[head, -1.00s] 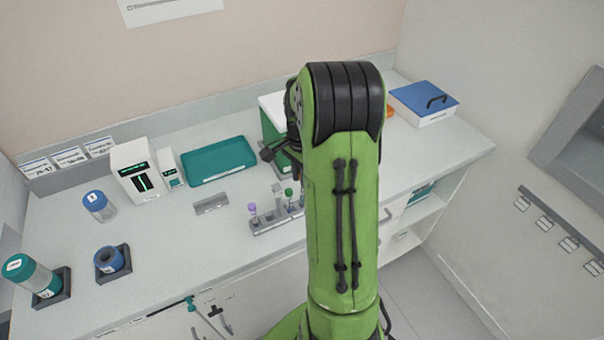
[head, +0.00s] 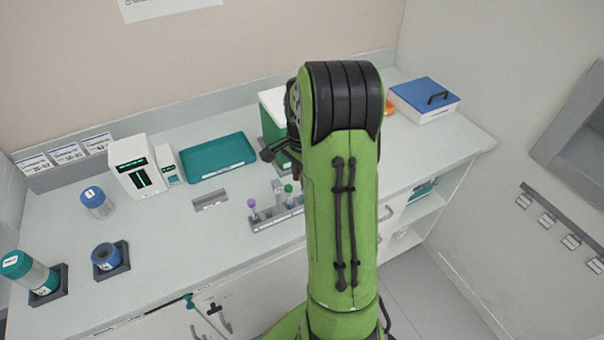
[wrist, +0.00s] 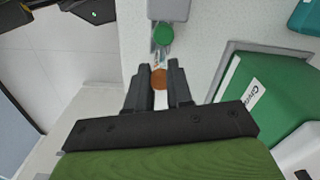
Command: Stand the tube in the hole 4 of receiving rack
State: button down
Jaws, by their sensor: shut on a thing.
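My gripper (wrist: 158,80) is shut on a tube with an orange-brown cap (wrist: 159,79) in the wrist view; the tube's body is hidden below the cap. Just beyond the fingertips is a green-capped tube (wrist: 163,35). In the head view a grey rack (head: 264,224) stands near the counter's front edge, partly behind my arm. It holds a purple-capped tube (head: 252,206) and a green-capped tube (head: 288,191). My gripper is hidden in the head view. Hole 4 cannot be made out.
A green box (wrist: 270,95) stands right of my gripper in the wrist view. On the counter are a teal tray (head: 218,158), a white device (head: 137,165), and blue-capped (head: 95,200) and teal-capped (head: 30,270) containers at left. A blue-lidded box (head: 425,98) is at back right.

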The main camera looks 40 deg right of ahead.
jog(key=shift+f, duration=0.45)
jog(key=c, duration=0.9)
grip_release()
jog(key=shift+c, duration=0.2)
jog(key=shift+r, duration=0.1)
notch_tip(320, 180, up, 16)
jog(key=p, duration=0.2)
jog(key=shift+f, duration=0.2)
